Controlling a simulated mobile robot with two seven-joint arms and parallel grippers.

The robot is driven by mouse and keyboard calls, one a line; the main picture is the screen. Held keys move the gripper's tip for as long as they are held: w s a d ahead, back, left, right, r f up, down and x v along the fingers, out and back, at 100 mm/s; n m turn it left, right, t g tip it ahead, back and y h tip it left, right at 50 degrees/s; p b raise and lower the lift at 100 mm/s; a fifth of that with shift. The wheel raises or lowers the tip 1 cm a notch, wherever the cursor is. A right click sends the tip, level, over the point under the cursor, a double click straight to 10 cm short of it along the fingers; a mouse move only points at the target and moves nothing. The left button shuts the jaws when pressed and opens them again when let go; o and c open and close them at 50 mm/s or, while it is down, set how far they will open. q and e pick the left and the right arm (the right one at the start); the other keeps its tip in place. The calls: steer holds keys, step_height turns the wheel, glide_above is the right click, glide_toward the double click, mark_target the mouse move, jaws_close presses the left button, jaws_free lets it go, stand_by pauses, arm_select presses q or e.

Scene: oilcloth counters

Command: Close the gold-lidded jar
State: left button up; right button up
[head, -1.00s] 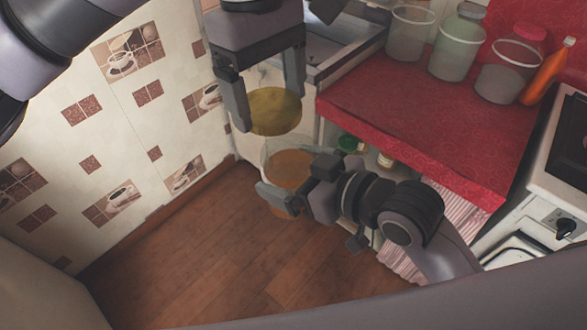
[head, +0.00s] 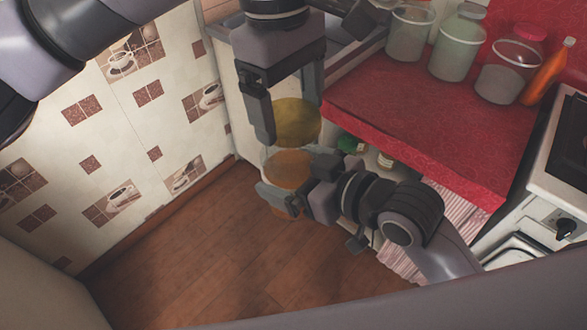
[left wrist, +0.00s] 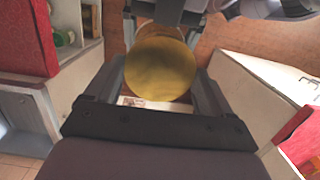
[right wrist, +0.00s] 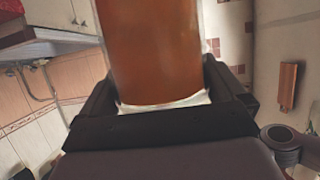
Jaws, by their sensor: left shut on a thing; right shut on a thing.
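The gold lid (head: 298,122) is between the fingers of my left gripper (head: 288,108), which is shut on it. In the left wrist view the lid (left wrist: 160,68) is a flat gold disc between both fingers. The jar (head: 286,172) is clear with orange-brown contents, below the lid. My right gripper (head: 297,185) is shut around its side. The jar fills the upper middle of the right wrist view (right wrist: 155,50). The lid's lower edge overlaps the jar's top in the head view; I cannot tell whether they touch.
A red counter (head: 420,115) stands to the right, with several jars and an orange bottle (head: 547,72) at its back. Small items sit on a shelf below it. A stove (head: 562,150) is at the far right. A tiled wall (head: 120,130) is at left; the wooden floor (head: 210,260) is clear.

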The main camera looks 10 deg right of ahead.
mark_target(289, 116)
arm_select(q)
steer(key=shift+f, duration=0.65)
arm_select(e)
steer(key=shift+r, duration=0.2)
arm_select(q)
steer(key=shift+f, duration=0.1)
steer(key=shift+f, duration=0.8)
steer(key=shift+f, duration=0.55)
arm_select(e)
steer(key=c, duration=0.3)
arm_select(q)
steer(key=m, duration=0.6)
steer(key=shift+d+m+y, duration=0.1)
steer(key=shift+m+y, duration=0.2)
steer(key=shift+m, duration=0.1)
steer(key=o, duration=0.8)
steer(key=shift+o, duration=0.2)
